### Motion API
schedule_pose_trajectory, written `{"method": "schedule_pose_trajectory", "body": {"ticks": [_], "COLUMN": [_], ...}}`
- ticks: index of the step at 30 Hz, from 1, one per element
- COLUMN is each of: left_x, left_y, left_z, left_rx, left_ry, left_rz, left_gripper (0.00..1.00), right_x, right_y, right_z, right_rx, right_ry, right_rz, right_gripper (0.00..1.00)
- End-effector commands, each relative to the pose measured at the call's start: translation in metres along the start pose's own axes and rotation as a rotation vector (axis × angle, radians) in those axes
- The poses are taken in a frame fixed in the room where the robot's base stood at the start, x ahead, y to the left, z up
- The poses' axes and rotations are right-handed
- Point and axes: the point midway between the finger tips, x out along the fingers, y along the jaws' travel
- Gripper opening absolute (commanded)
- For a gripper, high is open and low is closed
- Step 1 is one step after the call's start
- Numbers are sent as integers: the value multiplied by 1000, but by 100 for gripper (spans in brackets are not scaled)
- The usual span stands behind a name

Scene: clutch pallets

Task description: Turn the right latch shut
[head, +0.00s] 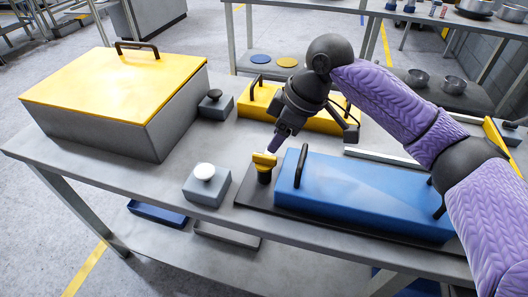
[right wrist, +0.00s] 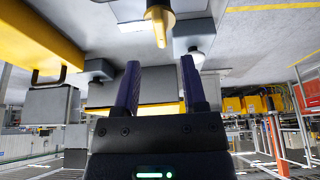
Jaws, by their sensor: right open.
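A yellow latch (head: 265,160) with a T-shaped top sits on a dark round post at the left end of the blue block (head: 352,192). The latch also shows in the right wrist view (right wrist: 157,22), just ahead of the fingertips. My right gripper (head: 277,140) hangs just above and behind the latch, pointing down. In the right wrist view its two fingers (right wrist: 160,64) are spread apart with nothing between them, and they appear clear of the latch. The dark base plate (head: 250,198) lies under the latch and block. My left gripper is not in view.
A grey block with a white knob (head: 205,172) stands left of the latch. A grey block with a black knob (head: 215,95) and a yellow block with handles (head: 258,97) are behind. A large grey box with a yellow lid (head: 110,80) fills the table's left.

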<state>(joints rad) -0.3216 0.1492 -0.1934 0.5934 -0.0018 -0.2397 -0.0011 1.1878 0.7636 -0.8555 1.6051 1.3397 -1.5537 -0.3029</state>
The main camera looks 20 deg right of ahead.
Motion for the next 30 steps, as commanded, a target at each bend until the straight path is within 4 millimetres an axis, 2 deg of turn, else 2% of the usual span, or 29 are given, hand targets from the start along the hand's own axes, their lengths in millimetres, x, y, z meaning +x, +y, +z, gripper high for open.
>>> {"method": "schedule_pose_trajectory", "body": {"ticks": [1,6,10,17,20,25,30], "left_x": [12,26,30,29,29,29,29], "left_y": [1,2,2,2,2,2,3], "left_z": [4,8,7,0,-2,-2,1], "left_rx": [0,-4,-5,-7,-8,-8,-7], "left_ry": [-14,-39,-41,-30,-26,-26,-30], "left_rz": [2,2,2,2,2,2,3], "left_gripper": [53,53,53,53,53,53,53], "right_x": [20,52,61,60,60,60,60], "right_y": [0,0,0,0,0,0,0], "right_z": [3,2,1,0,0,0,0], "right_rx": [0,0,-1,-1,-1,-1,-1], "right_ry": [-4,-2,-1,0,0,0,0], "right_rz": [-5,-3,0,2,1,1,1], "right_gripper": [54,54,54,54,37,1,0]}}
